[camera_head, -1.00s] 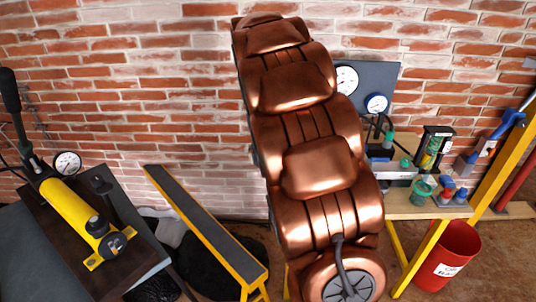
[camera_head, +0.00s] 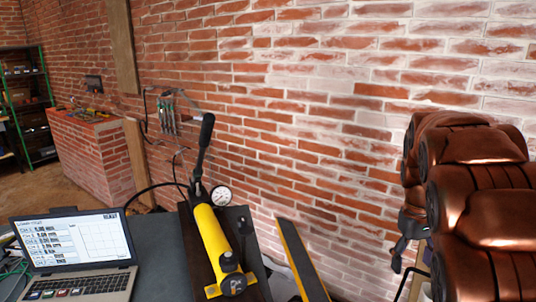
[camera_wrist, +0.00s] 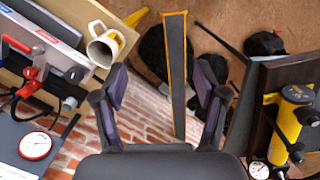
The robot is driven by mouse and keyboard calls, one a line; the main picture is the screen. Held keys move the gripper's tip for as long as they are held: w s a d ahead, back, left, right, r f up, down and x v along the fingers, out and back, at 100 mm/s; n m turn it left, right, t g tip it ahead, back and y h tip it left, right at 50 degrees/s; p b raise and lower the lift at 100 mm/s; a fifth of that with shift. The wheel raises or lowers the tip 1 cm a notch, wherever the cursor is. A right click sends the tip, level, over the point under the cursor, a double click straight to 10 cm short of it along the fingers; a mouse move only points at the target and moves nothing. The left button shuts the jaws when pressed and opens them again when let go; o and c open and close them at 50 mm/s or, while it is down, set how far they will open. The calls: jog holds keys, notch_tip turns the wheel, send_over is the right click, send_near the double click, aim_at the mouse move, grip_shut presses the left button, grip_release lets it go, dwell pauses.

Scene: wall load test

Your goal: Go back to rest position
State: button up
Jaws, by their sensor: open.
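My copper arm fills the right edge of the head view, in front of the brick wall. My gripper (camera_wrist: 160,82) is open and empty in the wrist view, its two dark fingers well apart. In the head view, a dark part of my gripper (camera_head: 402,240) shows beside the arm's left side; the rest is hidden behind the arm. A yellow-edged black beam (camera_wrist: 175,75) lies beyond the gap between the fingers, apart from them; it also shows in the head view (camera_head: 302,262).
A yellow hand pump (camera_head: 217,250) with a gauge (camera_head: 221,195) stands on a dark table, beside a laptop (camera_head: 75,250). In the wrist view, a white mug (camera_wrist: 106,46) and a red-rimmed gauge (camera_wrist: 35,146) are at the left.

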jog(key=s+a+f, duration=0.3)
jog(key=s+a, duration=0.6)
jog(key=s, duration=0.4)
jog(key=s+a+f, duration=0.3)
jog(key=s+a, duration=0.5)
jog(key=s, duration=0.5)
jog(key=shift+a+m+g+y, duration=0.3)
jog(key=shift+a+y, duration=0.05)
jog(key=shift+y, duration=0.05)
jog(key=shift+s, duration=0.1)
